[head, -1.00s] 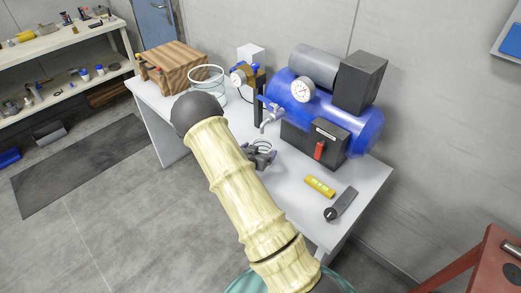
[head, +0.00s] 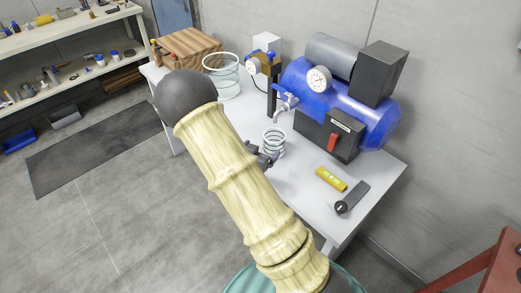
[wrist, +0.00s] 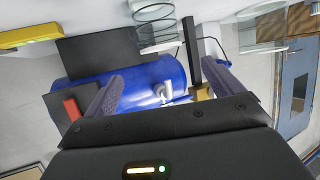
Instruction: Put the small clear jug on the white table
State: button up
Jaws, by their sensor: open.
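The small clear jug (head: 274,140) with ringed walls stands upright on the white table (head: 305,195), in front of the tap. It appears empty. My gripper (head: 262,157) is at the jug's lower left in the head view, partly hidden behind my arm. In the wrist view my gripper (wrist: 160,88) is open with nothing between its fingers. The jug (wrist: 156,25) shows there at the top, beyond the fingertips and apart from them.
A blue tank (head: 375,120) with gauge and tap (head: 284,103) stands behind the jug. A larger clear container (head: 221,78) and wooden crate (head: 188,48) are at the back left. A yellow level (head: 331,179) and dark-handled tool (head: 352,197) lie at the front right.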

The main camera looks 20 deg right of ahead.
jog(key=s+a+r+n+g+y, duration=0.2)
jog(key=s+a+r+n+y, duration=0.25)
jog(key=a+y, duration=0.35)
jog(key=s+r+n+g+y, duration=0.1)
jog(key=s+r+n+g, duration=0.1)
jog(key=s, duration=0.5)
jog(key=s+a+r+n+g+y, duration=0.1)
jog(key=s+r+n+g, duration=0.1)
jog(key=s, duration=0.5)
notch_tip(320, 180, up, 2)
jog(key=shift+s+a+r+n, duration=0.1)
jog(key=shift+s+a+n, duration=0.15)
jog(key=shift+n, duration=0.3)
jog(key=shift+d, duration=0.1)
